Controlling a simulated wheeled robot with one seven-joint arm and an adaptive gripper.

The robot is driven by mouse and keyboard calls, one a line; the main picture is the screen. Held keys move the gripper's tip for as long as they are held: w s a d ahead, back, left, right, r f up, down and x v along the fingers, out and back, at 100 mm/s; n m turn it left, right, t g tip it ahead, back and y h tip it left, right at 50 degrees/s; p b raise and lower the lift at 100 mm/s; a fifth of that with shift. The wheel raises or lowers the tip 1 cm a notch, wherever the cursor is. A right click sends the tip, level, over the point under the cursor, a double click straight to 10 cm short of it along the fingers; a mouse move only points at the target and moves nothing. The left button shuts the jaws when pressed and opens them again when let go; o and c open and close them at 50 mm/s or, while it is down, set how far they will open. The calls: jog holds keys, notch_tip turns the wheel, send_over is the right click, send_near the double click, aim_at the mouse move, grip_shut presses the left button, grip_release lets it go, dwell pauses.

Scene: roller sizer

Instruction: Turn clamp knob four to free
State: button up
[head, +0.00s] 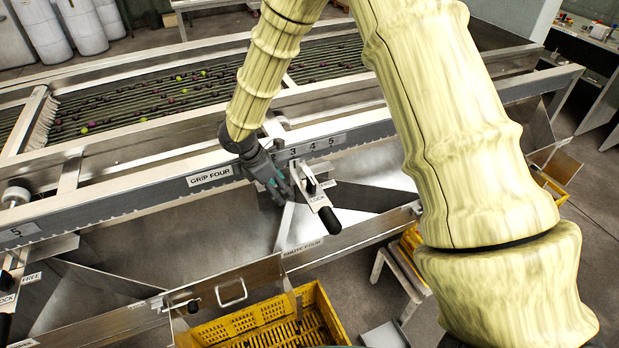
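A clamp with a black-ended lever (329,218) stands on the front rail, right of the "GRIP FOUR" label (209,176). The lever points down and toward the front, and a "LOCK" plate shows beside its lower part. My gripper (279,189) is just left of the clamp, in front of the rail, pointing down and right. Its dark fingers with teal pads are small and partly overlap the clamp area. I cannot tell whether they touch it or how far apart they are.
A numbered scale plate (318,145) runs along the rail. Behind it, the roller bed (150,95) carries scattered small fruit. A yellow crate (262,325) stands below the chute. Another clamp's "FREE" label (31,278) shows at the left edge. My arm hides the right middle.

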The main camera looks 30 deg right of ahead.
aim_at(310, 181)
jog(key=d+p, duration=0.1)
jog(key=d, duration=0.5)
jog(key=d+p, duration=0.1)
jog(key=d, duration=0.2)
jog(key=shift+s+p, duration=0.3)
jog(key=shift+d+f+p, duration=0.25)
jog(key=shift+f+p, duration=0.05)
jog(key=shift+f, duration=0.3)
jog(key=c, duration=1)
